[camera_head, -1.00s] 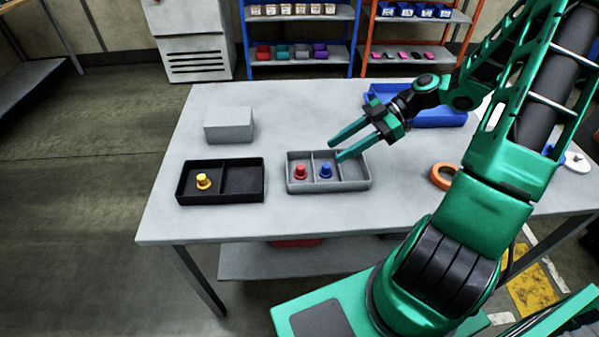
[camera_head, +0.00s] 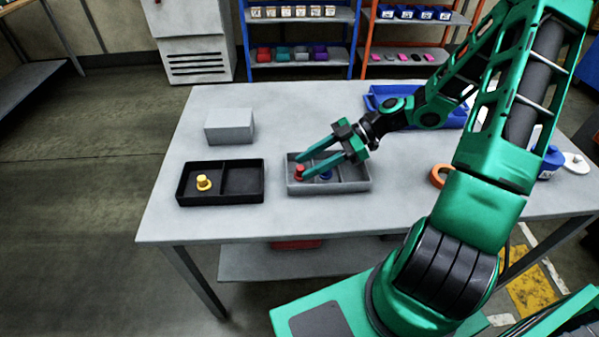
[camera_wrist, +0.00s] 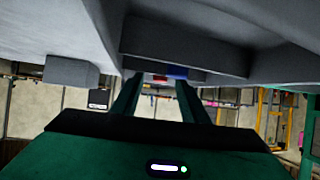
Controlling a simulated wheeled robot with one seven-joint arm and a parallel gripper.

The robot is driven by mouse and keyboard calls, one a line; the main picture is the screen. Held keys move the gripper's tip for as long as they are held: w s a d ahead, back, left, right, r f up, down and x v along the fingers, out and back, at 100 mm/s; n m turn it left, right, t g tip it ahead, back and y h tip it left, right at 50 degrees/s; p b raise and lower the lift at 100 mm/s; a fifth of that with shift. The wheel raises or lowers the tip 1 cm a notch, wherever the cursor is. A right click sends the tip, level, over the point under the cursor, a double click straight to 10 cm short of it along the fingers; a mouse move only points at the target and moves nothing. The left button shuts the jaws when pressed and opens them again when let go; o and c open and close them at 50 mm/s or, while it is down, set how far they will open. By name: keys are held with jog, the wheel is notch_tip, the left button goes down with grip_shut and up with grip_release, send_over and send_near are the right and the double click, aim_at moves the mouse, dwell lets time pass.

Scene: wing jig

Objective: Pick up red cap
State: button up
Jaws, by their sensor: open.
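The red cap (camera_head: 299,170) stands in the left compartment of the grey tray (camera_head: 345,187) in the head view. My gripper (camera_head: 302,166) is open, its two green fingers reaching left over the tray with their tips around or just above the red cap. I cannot tell whether they touch it. The blue cap (camera_head: 326,176) is beside it to the right, partly hidden by the near finger. In the wrist view the red cap (camera_wrist: 160,78) and blue cap (camera_wrist: 178,72) show small beyond the fingers (camera_wrist: 158,82).
A black tray (camera_head: 243,197) with a yellow cap (camera_head: 204,182) stands to the left. A grey block (camera_head: 229,125) is behind it. A blue tray (camera_head: 440,121) lies at the back right, and an orange ring (camera_head: 438,176) on the right. The table's front left is clear.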

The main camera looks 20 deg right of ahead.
jog(key=shift+a+f, duration=0.3)
jog(key=shift+a, duration=0.2)
grip_shut()
jog(key=shift+r, duration=0.15)
